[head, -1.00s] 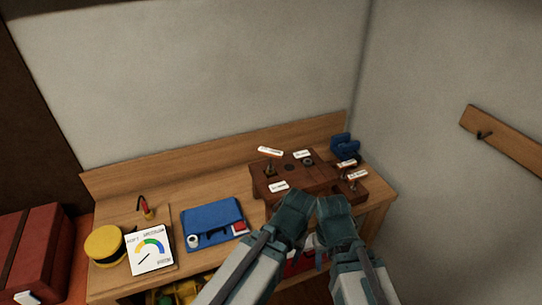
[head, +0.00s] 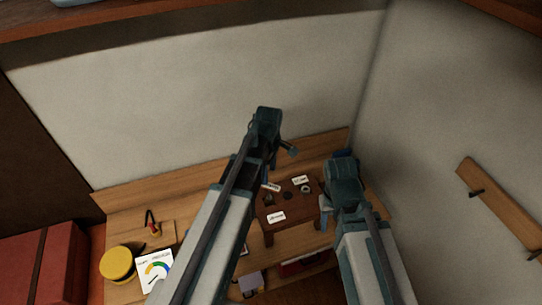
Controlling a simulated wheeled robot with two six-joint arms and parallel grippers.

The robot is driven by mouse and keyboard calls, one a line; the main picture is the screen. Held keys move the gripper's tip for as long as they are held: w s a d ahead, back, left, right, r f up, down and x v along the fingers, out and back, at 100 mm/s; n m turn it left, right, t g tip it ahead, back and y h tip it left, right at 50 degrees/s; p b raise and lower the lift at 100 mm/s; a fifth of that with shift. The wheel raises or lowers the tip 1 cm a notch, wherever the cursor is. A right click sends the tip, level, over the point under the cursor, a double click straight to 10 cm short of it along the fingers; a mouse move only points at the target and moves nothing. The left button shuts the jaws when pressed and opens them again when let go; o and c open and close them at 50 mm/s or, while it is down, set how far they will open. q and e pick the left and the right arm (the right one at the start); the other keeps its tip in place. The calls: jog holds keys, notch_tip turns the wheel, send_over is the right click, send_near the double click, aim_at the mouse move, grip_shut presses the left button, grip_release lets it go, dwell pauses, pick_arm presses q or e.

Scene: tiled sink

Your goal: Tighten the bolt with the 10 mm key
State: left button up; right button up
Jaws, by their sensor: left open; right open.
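A dark brown wooden block (head: 272,236) with small white labels stands on the bench. Dark round pieces sit in its top. The label writing is too small to read, so I cannot tell which piece is the 10 mm key. A bent black piece with a red and yellow base (head: 153,227) stands at the bench's left; I cannot tell whether it is at the bolt. My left gripper (head: 287,149) is open and empty, above and behind the block against the wall. My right gripper (head: 340,156) is open, at the block's right, hiding the block's right-hand part.
A gauge card (head: 156,272) with a coloured arc and a yellow round thing (head: 117,263) are at the bench's left. A red case (head: 45,262) stands further left. A wooden rail with hooks (head: 497,207) is on the right wall. My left arm covers the bench's middle.

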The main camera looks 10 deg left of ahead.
aim_at(269, 185)
pick_arm(q)
notch_tip(269, 185, down, 9)
jog(key=b, duration=0.9)
jog(key=shift+r, duration=0.1)
grip_shut()
dwell(0.4)
